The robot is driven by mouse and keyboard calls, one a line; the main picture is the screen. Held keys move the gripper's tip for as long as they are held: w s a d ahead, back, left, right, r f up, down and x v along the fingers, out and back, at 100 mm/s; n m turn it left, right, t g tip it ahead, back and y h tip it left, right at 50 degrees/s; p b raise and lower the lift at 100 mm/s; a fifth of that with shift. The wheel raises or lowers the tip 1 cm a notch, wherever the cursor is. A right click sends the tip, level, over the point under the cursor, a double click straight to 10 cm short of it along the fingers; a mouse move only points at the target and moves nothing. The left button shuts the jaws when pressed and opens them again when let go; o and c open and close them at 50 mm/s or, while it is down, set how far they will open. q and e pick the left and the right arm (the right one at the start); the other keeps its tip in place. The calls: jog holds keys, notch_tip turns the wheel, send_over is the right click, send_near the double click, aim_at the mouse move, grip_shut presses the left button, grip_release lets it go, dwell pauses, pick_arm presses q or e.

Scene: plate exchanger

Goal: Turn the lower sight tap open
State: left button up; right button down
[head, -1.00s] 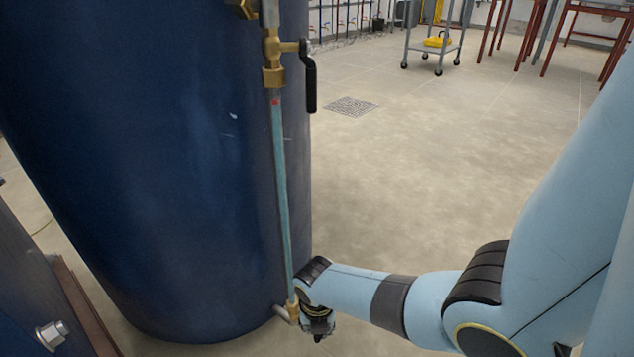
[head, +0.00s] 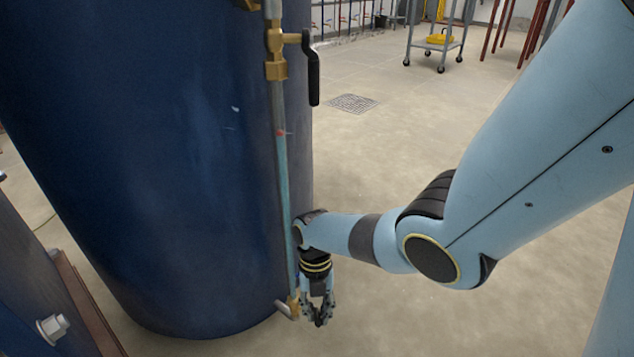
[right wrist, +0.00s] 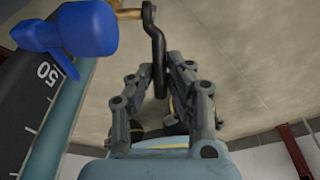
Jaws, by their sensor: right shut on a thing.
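The lower sight tap (head: 293,303) is a small brass fitting at the bottom of the pale sight tube (head: 284,200), low beside the blue tank. Its black lever (right wrist: 157,45) shows in the right wrist view, cranked out from a brass stem (right wrist: 130,13). My right gripper (head: 319,322) points down just right of the tap. In the right wrist view its fingers (right wrist: 162,68) are closed around the lever's straight part. In the head view the gripper hides most of this lever. My left gripper is not in view.
The blue tank (head: 150,180) fills the left. The upper tap's black lever (head: 313,75) hangs straight down. A blue fitting (right wrist: 85,30) and a scale marked 50 (right wrist: 40,80) stand close to the gripper. Open floor lies right, with a trolley (head: 432,45) far back.

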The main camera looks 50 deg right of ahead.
jog(key=c, duration=1.3)
grip_release()
jog(key=shift+r, duration=0.1)
jog(key=v, duration=1.1)
jog(key=shift+w+d+r, duration=0.1)
jog(key=shift+r, duration=0.3)
jog(key=shift+c, duration=0.2)
